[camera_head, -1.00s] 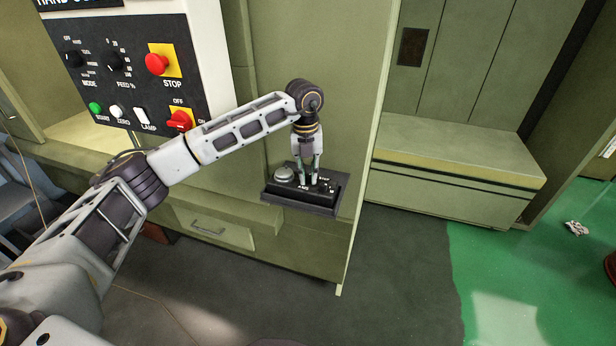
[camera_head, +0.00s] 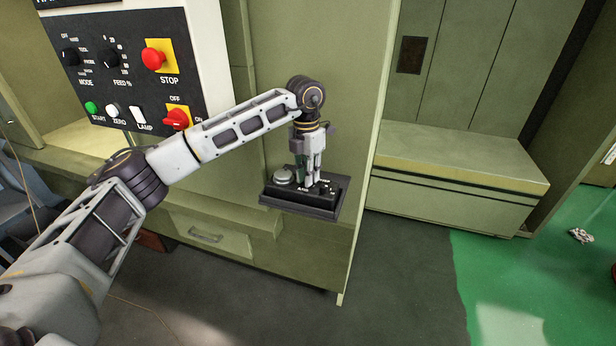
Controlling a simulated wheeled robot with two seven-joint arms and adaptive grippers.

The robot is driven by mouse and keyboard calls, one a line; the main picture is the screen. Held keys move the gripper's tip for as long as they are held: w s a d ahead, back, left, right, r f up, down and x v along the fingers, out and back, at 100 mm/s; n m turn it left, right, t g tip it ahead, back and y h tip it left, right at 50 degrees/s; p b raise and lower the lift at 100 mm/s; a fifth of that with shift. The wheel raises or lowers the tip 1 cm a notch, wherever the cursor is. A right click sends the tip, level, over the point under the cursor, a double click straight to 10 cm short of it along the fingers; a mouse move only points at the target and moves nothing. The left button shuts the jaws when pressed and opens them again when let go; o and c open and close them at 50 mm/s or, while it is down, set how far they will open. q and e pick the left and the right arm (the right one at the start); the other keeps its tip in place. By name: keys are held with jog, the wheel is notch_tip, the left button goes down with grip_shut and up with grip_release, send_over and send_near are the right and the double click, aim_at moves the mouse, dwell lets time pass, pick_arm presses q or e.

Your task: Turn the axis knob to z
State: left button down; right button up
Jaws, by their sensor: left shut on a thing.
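The small black control box (camera_head: 323,208) sits on a shelf on the front of the green cabinet, near the middle of the head view. A round pale grey dial (camera_head: 283,176) is at its left, with small white markings to the right of it. My left gripper (camera_head: 311,185) points down over the middle of the box, its fingers shut on a small knob there. The fingers hide most of that knob, and I cannot read which letter it points to. My right gripper is not in view.
A hand control panel (camera_head: 130,75) with knobs, buttons, a red stop button (camera_head: 153,58) and a red switch (camera_head: 176,118) stands left of the box. A drawer (camera_head: 208,237) is below. Dark floor lies open in front, and a green bench (camera_head: 450,180) is to the right.

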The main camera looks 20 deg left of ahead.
pick_arm(q)
jog(key=m+b, duration=0.1)
jog(key=m, duration=0.2)
jog(key=shift+m, duration=0.4)
jog(key=shift+m+b, duration=0.3)
jog(key=shift+m, duration=1.7)
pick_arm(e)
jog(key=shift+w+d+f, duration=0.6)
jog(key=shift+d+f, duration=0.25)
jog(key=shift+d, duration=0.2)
pick_arm(q)
jog(key=c, duration=1.3)
grip_release()
jog(key=shift+c, duration=0.2)
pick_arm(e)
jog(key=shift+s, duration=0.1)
pick_arm(q)
notch_tip(320, 180, up, 12)
jog(key=shift+w, duration=0.25)
